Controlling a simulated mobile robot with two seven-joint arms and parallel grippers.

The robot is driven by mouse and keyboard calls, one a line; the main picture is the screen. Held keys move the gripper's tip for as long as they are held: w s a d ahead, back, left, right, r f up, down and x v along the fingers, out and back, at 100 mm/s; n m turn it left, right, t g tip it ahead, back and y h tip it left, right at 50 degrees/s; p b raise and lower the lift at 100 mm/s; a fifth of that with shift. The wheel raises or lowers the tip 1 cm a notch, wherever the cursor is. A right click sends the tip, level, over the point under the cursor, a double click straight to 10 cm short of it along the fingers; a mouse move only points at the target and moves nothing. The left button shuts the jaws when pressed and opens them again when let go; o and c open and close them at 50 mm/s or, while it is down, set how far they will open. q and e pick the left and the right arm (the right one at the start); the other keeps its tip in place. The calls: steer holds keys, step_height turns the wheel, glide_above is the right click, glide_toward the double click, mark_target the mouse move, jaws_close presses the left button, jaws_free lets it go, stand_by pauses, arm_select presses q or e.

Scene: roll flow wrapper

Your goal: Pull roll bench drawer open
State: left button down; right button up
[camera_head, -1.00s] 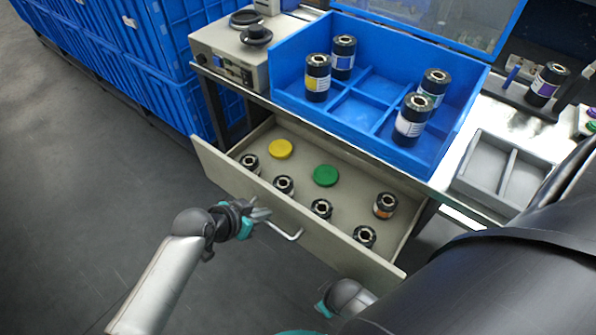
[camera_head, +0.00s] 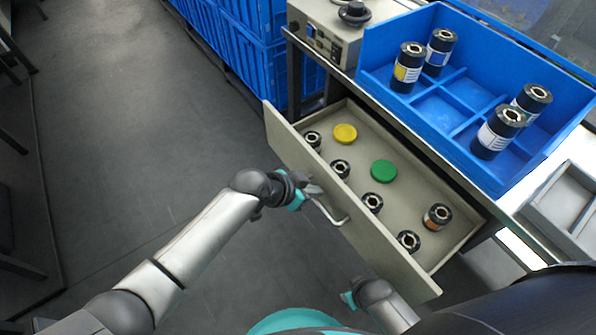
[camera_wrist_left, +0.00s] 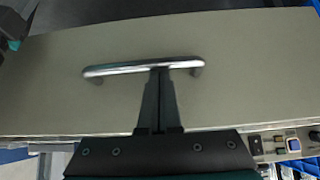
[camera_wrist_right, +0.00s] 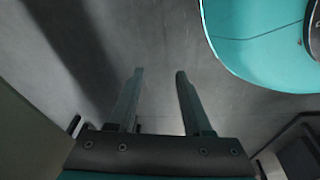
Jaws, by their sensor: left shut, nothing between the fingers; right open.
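The beige roll bench drawer (camera_head: 372,243) stands open below the bench top, with several dark rolls, a yellow disc (camera_head: 345,133) and a green disc (camera_head: 383,171) inside. Its metal bar handle (camera_head: 331,215) is on the front panel and also shows in the left wrist view (camera_wrist_left: 110,70). My left gripper (camera_head: 314,190) is at the handle, fingers together. In the left wrist view its fingertips (camera_wrist_left: 159,73) meet the middle of the bar; whether they touch it I cannot tell. My right gripper (camera_wrist_right: 158,73) is open and empty, low near the drawer's near end.
A blue divided bin (camera_head: 500,188) with several rolls stands on the bench. A grey tray (camera_head: 553,205) is to its right and a beige device (camera_head: 325,32) to its left. Blue crates (camera_head: 240,50) stand behind.

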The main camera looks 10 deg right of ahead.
arm_select(q)
steer(key=shift+a+r, duration=0.15)
steer(key=shift+s+a+r, duration=0.1)
steer(key=shift+r, duration=0.1)
steer(key=p+v, duration=0.7)
steer(key=v, duration=0.7)
arm_select(e)
steer(key=s+d, duration=0.3)
steer(key=s, duration=0.7)
steer(key=shift+d+f+g, duration=0.15)
steer(key=shift+f+g, duration=0.15)
arm_select(q)
steer(key=shift+a+r, duration=0.1)
steer(key=shift+r, duration=0.1)
arm_select(e)
steer(key=shift+r, duration=0.1)
